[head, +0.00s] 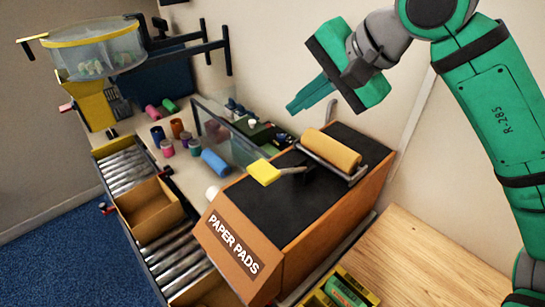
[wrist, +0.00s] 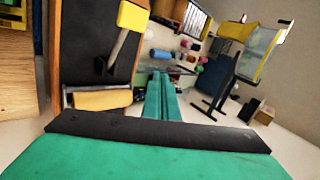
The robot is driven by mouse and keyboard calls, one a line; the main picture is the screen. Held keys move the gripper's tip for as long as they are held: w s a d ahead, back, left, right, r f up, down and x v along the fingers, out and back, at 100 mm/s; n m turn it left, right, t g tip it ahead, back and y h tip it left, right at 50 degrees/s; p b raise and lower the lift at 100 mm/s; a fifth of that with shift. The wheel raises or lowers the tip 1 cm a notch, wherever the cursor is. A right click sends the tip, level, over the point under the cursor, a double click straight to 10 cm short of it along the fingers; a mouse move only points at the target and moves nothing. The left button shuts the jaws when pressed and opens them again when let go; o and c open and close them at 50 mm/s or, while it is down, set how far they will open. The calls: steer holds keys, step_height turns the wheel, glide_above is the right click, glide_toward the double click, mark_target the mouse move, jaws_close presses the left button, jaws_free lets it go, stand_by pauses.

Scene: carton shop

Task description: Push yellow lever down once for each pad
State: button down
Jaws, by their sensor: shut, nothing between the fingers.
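The yellow lever (head: 264,172) sticks out on a grey arm from the black top of the wooden paper pads dispenser (head: 299,222), which bears a "PAPER PADS" label. The lever also shows in the wrist view (wrist: 132,17), at the upper left. A tan roller (head: 331,149) lies in a metal frame at the back of the dispenser's top. My gripper (head: 291,108) is shut and empty. It is in the air above and behind the lever, apart from it, and also shows in the wrist view (wrist: 161,76). No pad is clearly visible.
An open cardboard carton (head: 151,226) sits on the roller conveyor (head: 124,166) at left. Colored rolls and a clear-walled box (head: 221,135) stand on the bench behind. A yellow-rimmed hopper (head: 95,52) is at the back left. A wooden table (head: 425,262) is at right, mostly bare.

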steer(key=shift+f, duration=0.1)
glide_above(285, 172)
step_height(285, 172, down, 6)
steer(key=shift+s+a+f, duration=0.35)
steer(key=shift+s+f, duration=0.45)
stand_by(1.7)
steer(key=shift+s+a+f, duration=0.1)
steer(key=shift+f, duration=0.25)
steer(key=shift+a+f, duration=0.15)
steer(key=shift+f, duration=0.15)
stand_by(0.6)
